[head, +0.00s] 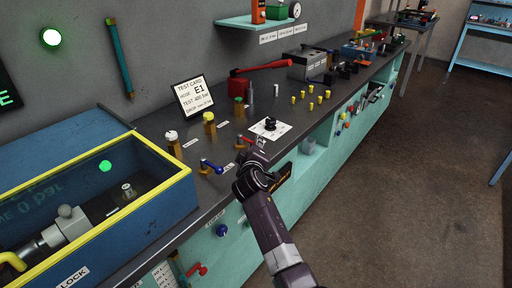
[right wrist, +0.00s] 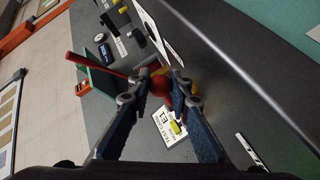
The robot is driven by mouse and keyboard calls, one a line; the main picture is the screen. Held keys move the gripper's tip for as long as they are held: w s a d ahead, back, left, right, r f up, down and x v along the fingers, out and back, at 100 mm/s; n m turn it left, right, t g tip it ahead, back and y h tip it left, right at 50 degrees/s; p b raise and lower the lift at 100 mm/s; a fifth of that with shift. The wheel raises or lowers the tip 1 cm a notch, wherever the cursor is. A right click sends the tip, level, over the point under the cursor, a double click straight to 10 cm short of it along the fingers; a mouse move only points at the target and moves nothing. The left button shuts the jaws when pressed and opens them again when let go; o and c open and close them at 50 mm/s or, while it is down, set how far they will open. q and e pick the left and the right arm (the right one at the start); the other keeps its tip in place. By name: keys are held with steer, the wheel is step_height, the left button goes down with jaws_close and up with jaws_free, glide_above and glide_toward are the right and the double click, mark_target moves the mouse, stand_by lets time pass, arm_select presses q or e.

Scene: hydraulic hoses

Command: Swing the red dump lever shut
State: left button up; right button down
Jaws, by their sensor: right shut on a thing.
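My right gripper (head: 261,143) reaches over the bench to the row of brass valves, beside a brass valve body (head: 241,143). In the right wrist view its fingers (right wrist: 162,88) are closed on a rounded red piece, which looks like the red dump lever's end (right wrist: 159,84). A yellow-brass part shows just behind it. The fingers hide most of the lever in the head view, so I cannot tell its exact angle. My left gripper is out of view.
A blue-handled valve (head: 211,166) stands nearby to the left. A test card (head: 193,97) and a red pump with a long handle (head: 264,68) stand behind. A blue box with a yellow rim (head: 150,193) fills the left. Yellow pegs (head: 310,89) stand farther right.

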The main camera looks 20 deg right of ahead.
steer(key=c, duration=1.8)
jaws_free()
steer(key=shift+o, duration=0.3)
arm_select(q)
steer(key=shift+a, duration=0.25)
arm_select(e)
steer(key=shift+v, duration=3.75)
steer(key=shift+a, duration=0.1)
